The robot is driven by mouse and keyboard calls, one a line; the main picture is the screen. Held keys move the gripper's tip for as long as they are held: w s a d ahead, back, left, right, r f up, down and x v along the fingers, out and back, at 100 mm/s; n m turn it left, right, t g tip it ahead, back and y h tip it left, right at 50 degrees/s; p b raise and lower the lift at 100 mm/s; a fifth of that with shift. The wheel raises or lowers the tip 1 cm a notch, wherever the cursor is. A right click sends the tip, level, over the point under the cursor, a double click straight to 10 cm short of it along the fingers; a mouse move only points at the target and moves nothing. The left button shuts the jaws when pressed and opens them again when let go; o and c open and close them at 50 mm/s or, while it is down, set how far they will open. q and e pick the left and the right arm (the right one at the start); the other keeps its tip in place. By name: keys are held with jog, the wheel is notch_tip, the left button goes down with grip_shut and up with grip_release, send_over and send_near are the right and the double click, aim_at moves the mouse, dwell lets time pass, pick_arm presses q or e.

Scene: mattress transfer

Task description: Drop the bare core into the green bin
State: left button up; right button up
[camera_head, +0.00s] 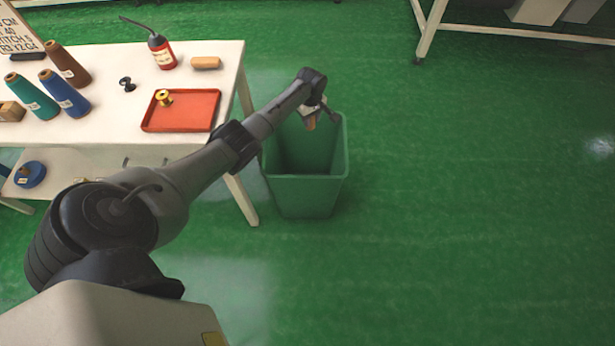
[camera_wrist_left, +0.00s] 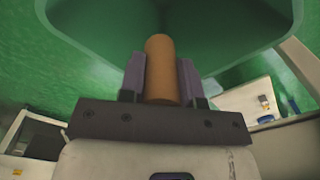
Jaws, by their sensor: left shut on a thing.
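The green bin (camera_head: 308,185) stands on the green floor beside the right end of the white table. My left gripper (camera_head: 312,114) is over the bin's open top. It is shut on the bare core (camera_head: 311,122), a plain brown-orange tube, partly hidden by the wrist in the head view. In the left wrist view the core (camera_wrist_left: 161,68) stands between the two purple-grey fingers of my left gripper (camera_wrist_left: 161,80). The bin's inside and rim (camera_wrist_left: 95,55) lie beyond it in that view. My right gripper is not in view.
Open green floor lies right of the bin.

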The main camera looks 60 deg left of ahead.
pick_arm(q)
notch_tip(320, 180, down, 10)
jog(key=s+a+b, duration=0.1)
jog(key=s+b, duration=0.1)
jog(key=b, duration=0.5)
jog(key=shift+s+a+n+b, duration=0.25)
jog(key=shift+n+b, duration=0.15)
jog(key=shift+r, duration=0.1)
jog(key=o, duration=1)
jog(key=shift+r, duration=0.1)
jog(key=shift+r+p, duration=4.2)
jog(key=shift+r, duration=2.65)
